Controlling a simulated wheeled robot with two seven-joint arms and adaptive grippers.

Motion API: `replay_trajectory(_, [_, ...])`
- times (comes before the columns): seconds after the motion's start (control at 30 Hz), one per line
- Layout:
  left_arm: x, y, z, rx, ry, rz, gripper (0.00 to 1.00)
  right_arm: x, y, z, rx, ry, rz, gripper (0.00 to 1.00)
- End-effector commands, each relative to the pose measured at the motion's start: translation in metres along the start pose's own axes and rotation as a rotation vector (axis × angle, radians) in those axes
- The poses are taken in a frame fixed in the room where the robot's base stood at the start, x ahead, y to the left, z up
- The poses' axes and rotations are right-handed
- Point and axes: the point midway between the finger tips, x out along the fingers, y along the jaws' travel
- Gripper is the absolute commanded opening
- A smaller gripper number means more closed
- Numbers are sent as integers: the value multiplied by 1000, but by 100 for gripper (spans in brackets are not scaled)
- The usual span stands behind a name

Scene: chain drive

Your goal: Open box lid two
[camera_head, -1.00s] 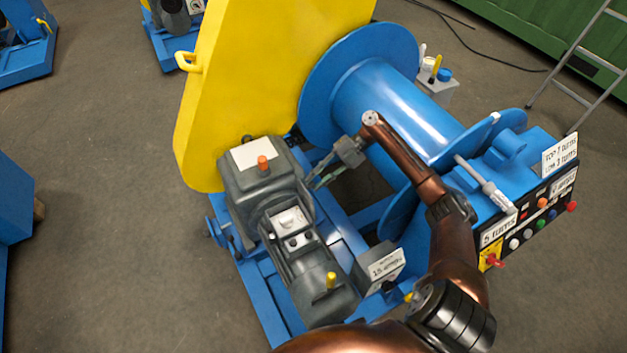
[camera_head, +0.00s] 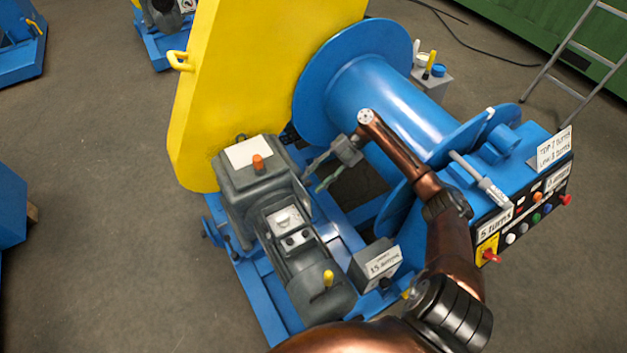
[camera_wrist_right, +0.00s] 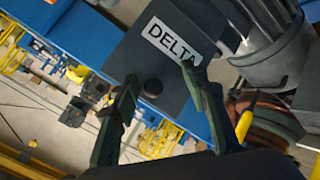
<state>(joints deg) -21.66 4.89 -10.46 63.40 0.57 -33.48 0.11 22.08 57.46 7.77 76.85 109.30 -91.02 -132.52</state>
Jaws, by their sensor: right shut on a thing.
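In the right wrist view a dark grey lid (camera_wrist_right: 118,58) carries a white DELTA label (camera_wrist_right: 167,38) and a round black knob (camera_wrist_right: 152,87). My right gripper (camera_wrist_right: 160,72) has one finger on each side of the knob and is shut on it; the exact contact is hard to see. In the head view my right gripper (camera_head: 312,178) hangs beside the grey motor housing (camera_head: 245,190), in front of the blue drum (camera_head: 385,95). The DELTA lid cannot be made out there. My left gripper is out of view.
A tall yellow guard (camera_head: 250,80) stands behind the motor. A small grey labelled box (camera_head: 372,268) sits right of the motor. A button panel (camera_head: 525,222) is at the right. A ladder (camera_head: 575,70) stands beyond; open floor (camera_head: 110,190) lies to the left.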

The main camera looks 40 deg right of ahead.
Motion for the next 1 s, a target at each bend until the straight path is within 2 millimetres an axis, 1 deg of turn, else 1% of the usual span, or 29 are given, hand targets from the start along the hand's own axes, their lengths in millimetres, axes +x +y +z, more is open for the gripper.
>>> replay_trajectory(0.03, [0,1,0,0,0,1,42,-6,-4,0,4,1,-6,35])
replay_trajectory(0.17, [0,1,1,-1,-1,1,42,-31,-2,0,2,0,-3,35])
replay_trajectory(0.2, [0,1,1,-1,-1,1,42,-40,-1,0,2,-1,-1,35])
replay_trajectory(0.4, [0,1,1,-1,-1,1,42,-81,1,0,0,0,2,35])
replay_trajectory(0.5, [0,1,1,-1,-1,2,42,-96,1,0,-1,0,2,35])
replay_trajectory(0.6, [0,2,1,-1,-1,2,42,-107,1,-1,-2,1,2,35])
replay_trajectory(0.7, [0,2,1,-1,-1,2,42,-112,1,-1,-2,1,2,35])
replay_trajectory(1.0, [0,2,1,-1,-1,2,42,-114,1,-1,-2,2,2,35])
